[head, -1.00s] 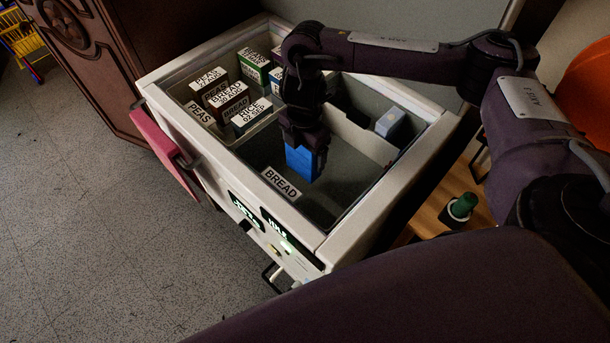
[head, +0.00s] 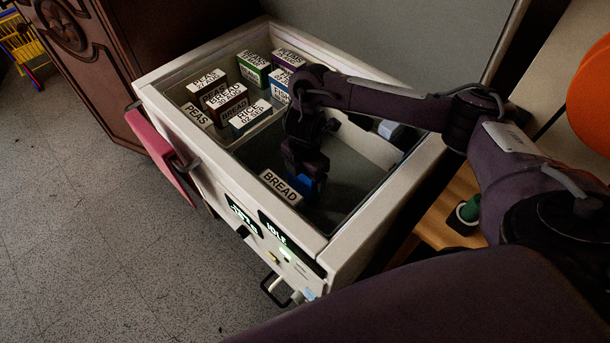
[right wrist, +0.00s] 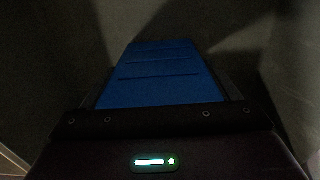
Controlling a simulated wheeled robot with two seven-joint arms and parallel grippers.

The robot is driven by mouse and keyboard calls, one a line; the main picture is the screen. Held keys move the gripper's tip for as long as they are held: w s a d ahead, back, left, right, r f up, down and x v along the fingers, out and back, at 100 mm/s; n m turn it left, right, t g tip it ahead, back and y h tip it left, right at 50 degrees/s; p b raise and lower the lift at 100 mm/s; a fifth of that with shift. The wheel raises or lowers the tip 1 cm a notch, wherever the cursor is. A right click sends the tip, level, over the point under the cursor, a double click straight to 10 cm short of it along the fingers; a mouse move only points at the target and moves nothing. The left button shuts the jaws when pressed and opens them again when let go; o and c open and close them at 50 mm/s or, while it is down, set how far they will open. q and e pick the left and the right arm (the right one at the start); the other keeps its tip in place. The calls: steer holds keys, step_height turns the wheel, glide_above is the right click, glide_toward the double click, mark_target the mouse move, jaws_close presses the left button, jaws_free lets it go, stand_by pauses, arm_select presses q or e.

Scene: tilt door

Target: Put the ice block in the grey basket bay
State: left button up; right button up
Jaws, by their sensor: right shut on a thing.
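My right gripper (head: 306,182) points down inside the open chest freezer (head: 336,250). I cannot clearly tell which bay is the grey basket. My left gripper is out of view.
Several labelled cartons, such as RICE (head: 250,116), stand in the left and back bays. A pale block (head: 388,128) lies at the right, partly hidden by my arm. The freezer walls rise close around the gripper. A green-topped bottle (head: 468,210) stands outside on a wooden surface.

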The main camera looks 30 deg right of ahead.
steer(key=o, duration=1.3)
steer(key=shift+f, duration=0.15)
steer(key=shift+c, duration=0.2)
step_height(320, 180, up, 12)
steer(key=p, duration=0.5)
steer(key=shift+r, duration=0.2)
